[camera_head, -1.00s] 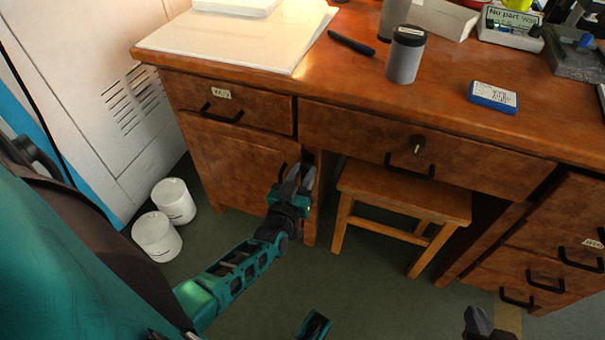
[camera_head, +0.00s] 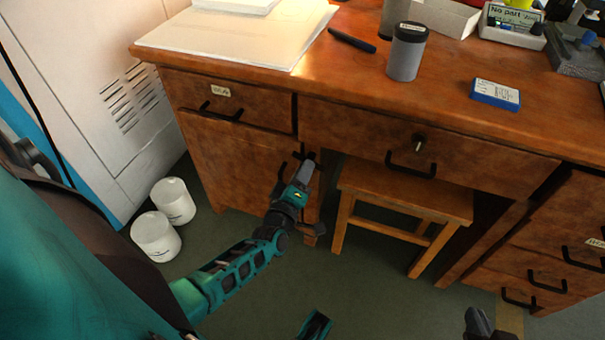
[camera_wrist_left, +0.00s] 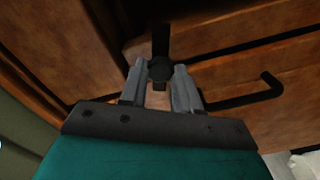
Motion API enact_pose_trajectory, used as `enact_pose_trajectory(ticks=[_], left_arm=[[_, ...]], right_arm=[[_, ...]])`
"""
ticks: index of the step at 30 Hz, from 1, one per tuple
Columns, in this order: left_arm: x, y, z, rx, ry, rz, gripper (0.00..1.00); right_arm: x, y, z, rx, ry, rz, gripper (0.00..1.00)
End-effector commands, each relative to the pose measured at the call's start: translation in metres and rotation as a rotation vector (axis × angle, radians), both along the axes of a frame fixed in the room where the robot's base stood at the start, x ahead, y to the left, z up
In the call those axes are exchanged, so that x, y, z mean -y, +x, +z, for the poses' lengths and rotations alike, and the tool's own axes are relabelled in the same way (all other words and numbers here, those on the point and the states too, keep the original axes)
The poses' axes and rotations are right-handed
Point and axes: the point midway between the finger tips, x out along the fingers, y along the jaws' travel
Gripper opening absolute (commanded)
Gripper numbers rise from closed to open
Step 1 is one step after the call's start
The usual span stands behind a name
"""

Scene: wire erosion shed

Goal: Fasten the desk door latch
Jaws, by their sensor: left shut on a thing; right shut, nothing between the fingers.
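The desk door (camera_head: 235,165) is the brown wooden panel below the left drawer, and it looks closed or nearly so. Its black handle (camera_head: 281,179) is just left of my left gripper and also shows in the left wrist view (camera_wrist_left: 245,97). The black latch (camera_wrist_left: 160,42) shows in the left wrist view as a short bar with a round knob. My left gripper (camera_head: 308,166) is shut on the knob, whose fingers flank it in the wrist view (camera_wrist_left: 160,74). The gripper partly hides the latch in the head view. My right gripper (camera_head: 478,322) is shut and empty at the bottom edge.
A wooden stool (camera_head: 405,195) stands under the desk, right of my left gripper. Two white containers (camera_head: 165,217) stand on the floor at left. The desk top (camera_head: 350,90) holds a grey-black cylinder (camera_head: 407,55) and a blue box (camera_head: 495,94).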

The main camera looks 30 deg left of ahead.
Motion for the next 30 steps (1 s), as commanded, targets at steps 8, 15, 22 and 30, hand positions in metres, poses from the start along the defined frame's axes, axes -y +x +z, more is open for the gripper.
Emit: enact_pose_trajectory(ticks=[8,15,22,30], left_arm=[[0.0002,0.0011,0.0007,0.05,-0.203,-0.002,0.01],[0.0,0.0011,0.0009,0.076,-0.31,-0.002,0.01],[-0.0001,0.0012,0.0011,0.087,-0.354,-0.001,0.01],[-0.0001,0.0012,0.0012,0.088,-0.36,-0.001,0.01]], right_arm=[[-0.0023,-0.0004,-0.0011,0.001,0.004,0.005,0.0],[-0.0026,-0.0001,-0.0007,0.002,0.004,0.005,0.0],[-0.0026,0.0001,-0.0004,0.003,0.005,0.004,0.0],[-0.0024,0.0014,0.0007,0.006,0.006,0.003,0.0]])
